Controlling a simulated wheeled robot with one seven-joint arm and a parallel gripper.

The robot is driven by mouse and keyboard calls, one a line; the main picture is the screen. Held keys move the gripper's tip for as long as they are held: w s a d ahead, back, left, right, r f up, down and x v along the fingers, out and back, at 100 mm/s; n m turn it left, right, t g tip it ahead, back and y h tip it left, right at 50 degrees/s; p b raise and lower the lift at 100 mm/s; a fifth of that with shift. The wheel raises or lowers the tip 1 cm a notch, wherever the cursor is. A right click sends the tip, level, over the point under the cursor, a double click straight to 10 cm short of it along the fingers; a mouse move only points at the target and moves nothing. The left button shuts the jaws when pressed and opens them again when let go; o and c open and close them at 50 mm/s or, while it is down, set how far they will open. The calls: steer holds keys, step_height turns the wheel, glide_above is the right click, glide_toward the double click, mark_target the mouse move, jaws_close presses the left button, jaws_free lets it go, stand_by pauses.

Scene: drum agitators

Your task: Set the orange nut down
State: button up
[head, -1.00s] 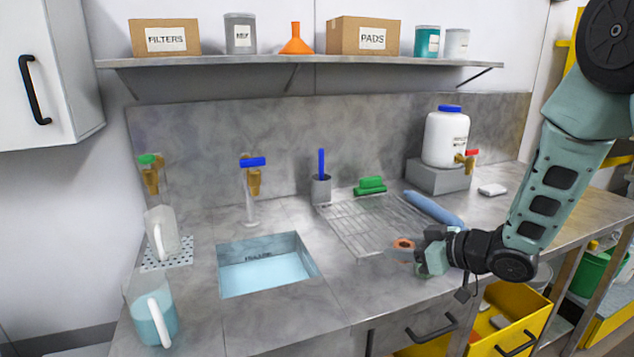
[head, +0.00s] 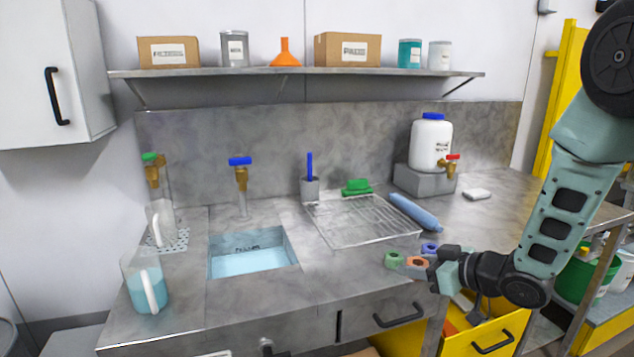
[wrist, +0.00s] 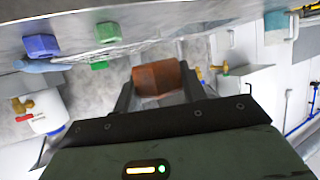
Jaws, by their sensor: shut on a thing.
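The orange nut (head: 417,262) is between the fingers of my gripper (head: 428,264) in the head view, close to the front edge of the counter. It also shows in the wrist view (wrist: 158,78), where both fingers clasp it. My gripper is shut on it. Whether the nut touches the counter, I cannot tell. A green nut (head: 394,258) lies just left of it on the counter, and a blue nut (head: 430,248) lies just behind it. Both also show in the wrist view, the green one (wrist: 106,32) and the blue one (wrist: 42,45).
A wire drying rack (head: 360,222) and a blue roll (head: 415,212) lie behind the nuts. The sink (head: 252,254) is to the left. An open yellow drawer (head: 490,340) is below the counter edge. The counter (head: 330,280) between sink and nuts is clear.

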steer(key=s+d+f+m+t+h, duration=0.35)
steer(key=d+f+m+h, duration=0.5)
steer(key=d+f, duration=0.55)
steer(key=s, duration=0.1)
steer(key=s+a, duration=0.1)
steer(key=s, duration=0.1)
steer(key=s+a, duration=0.1)
steer(key=shift+s+a+r, duration=0.1)
steer(key=shift+s, duration=0.1)
